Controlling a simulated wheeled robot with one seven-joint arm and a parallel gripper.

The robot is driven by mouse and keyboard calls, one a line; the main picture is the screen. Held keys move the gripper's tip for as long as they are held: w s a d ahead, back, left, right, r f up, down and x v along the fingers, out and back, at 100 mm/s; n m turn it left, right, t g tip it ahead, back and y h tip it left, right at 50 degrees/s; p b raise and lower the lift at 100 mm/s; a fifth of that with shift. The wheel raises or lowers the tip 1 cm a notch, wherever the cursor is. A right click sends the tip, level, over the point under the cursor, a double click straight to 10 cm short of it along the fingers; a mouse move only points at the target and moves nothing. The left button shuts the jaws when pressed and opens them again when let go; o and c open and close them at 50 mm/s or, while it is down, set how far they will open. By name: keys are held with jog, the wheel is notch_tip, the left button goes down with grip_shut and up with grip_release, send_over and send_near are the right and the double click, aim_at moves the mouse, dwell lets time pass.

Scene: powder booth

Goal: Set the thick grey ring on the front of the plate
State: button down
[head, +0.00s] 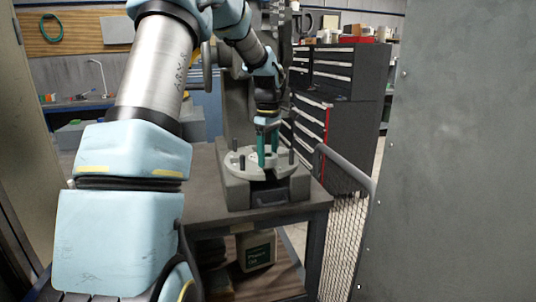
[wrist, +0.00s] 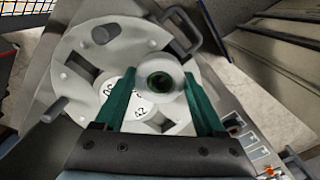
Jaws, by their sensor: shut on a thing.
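The thick grey ring (wrist: 141,78) shows in the wrist view between the two green fingers of my gripper (wrist: 160,76), with a dark green centre in its hole. My gripper is shut on it. In the head view my gripper (head: 267,150) points down over the round light grey plate (head: 238,168); the ring is not clear there. The plate also shows in the wrist view (wrist: 72,52), with short grey pegs, square openings and printed numbers. The ring is over the plate; whether it touches the plate I cannot tell.
The plate sits on a grey block-like fixture (head: 236,193) with a handle, on a dark bench (head: 220,218). A mesh guard with a rail (head: 345,170) stands right of the bench. Dark drawer cabinets (head: 335,100) are behind. A container (head: 256,250) sits on the shelf below.

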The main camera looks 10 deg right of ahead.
jog(key=shift+f, duration=0.5)
grip_release()
jog(key=shift+b, duration=0.3)
notch_tip(320, 180, up, 11)
jog(key=b, duration=0.2)
